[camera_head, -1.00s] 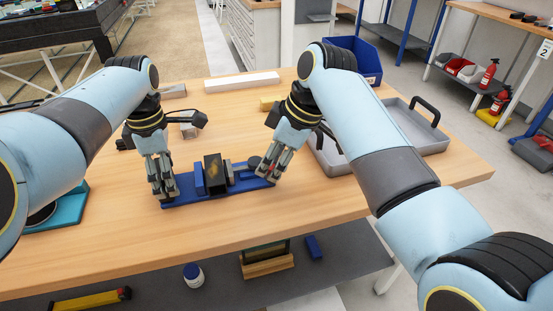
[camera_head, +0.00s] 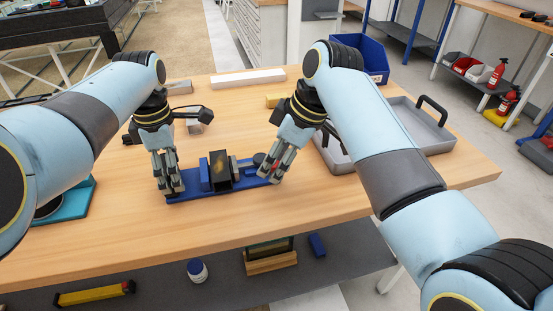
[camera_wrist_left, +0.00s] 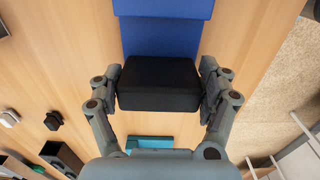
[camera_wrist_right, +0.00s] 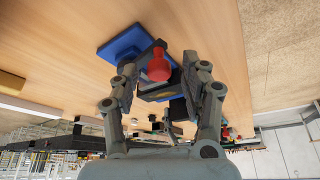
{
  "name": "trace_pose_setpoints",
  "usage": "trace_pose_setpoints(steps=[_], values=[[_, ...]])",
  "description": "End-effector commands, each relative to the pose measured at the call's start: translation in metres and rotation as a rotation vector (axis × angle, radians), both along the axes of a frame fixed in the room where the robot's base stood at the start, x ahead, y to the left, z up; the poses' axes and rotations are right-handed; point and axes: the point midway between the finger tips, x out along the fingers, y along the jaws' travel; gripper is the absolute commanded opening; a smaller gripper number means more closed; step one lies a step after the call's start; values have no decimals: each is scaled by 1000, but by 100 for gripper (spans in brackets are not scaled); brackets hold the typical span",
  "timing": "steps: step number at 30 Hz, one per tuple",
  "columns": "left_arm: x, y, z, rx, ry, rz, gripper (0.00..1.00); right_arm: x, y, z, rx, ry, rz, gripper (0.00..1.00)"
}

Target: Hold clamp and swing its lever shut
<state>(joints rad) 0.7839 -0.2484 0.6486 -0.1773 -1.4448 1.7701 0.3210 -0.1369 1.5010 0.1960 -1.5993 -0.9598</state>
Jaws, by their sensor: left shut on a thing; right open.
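The clamp is on a long blue base (camera_head: 205,193) lying on the wooden table, with a dark upright block (camera_head: 222,170) in its middle. My left gripper (camera_head: 170,187) is at the base's left end. In the left wrist view its fingers are shut on a black block (camera_wrist_left: 158,85) at the end of the blue base (camera_wrist_left: 165,35). My right gripper (camera_head: 272,172) is open at the right end. In the right wrist view the lever's red knob (camera_wrist_right: 158,68) shows between its spread fingers, with the blue base (camera_wrist_right: 122,42) beyond. The fingers partly hide the lever.
A grey tray (camera_head: 440,146) with black handles is at the right, behind my right arm. A blue bin (camera_head: 372,62) and a white bar (camera_head: 248,78) are at the back. A teal piece (camera_head: 75,205) is at the left. The table in front of the clamp is clear.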

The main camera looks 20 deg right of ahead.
Motion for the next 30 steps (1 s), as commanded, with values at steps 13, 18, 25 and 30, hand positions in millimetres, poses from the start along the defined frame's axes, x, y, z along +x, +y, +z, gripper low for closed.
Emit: trace_pose_setpoints(steps=[13,18,25,30], values=[[-5,0,-6,0,14,0,32,-15,-26,71,-2,-6,-1,46],[-5,0,-6,0,14,0,32,-21,-36,98,-1,-4,-2,46],[-5,0,-6,1,14,0,32,-25,-39,110,1,-1,1,46],[-5,0,-6,1,14,-1,32,-25,-39,110,1,-1,0,46]])
